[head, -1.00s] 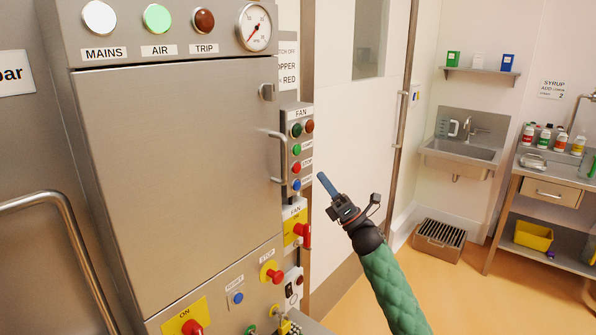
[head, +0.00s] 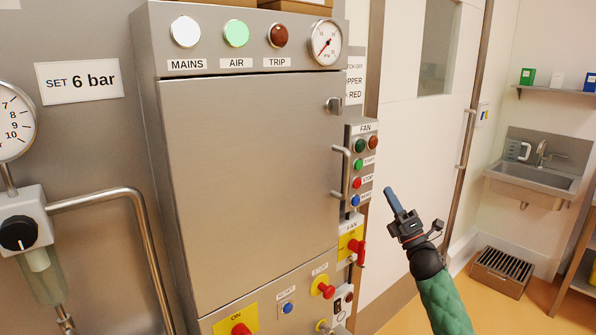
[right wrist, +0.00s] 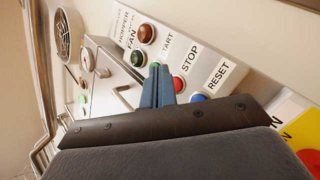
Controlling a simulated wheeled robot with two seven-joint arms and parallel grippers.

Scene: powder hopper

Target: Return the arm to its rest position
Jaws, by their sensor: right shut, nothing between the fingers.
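My right gripper (head: 394,200) is shut and empty, in the air just right of the fan control box (head: 361,150). In the right wrist view its blue fingers (right wrist: 157,86) are together in front of that box, overlapping the view near the green START button (right wrist: 153,65), the red STOP button (right wrist: 179,84) and the blue RESET button (right wrist: 198,98). I cannot tell whether they touch anything. My right arm comes in from the lower right in a green sleeve. My left gripper is not in view.
A steel cabinet (head: 250,170) with a door handle (head: 338,172) stands left of the gripper. A yellow-and-red fan switch (head: 352,247) sits below the fan box. A bent steel rail (head: 130,192) is at the left. A sink (head: 530,180) and floor grate (head: 502,268) are at the right.

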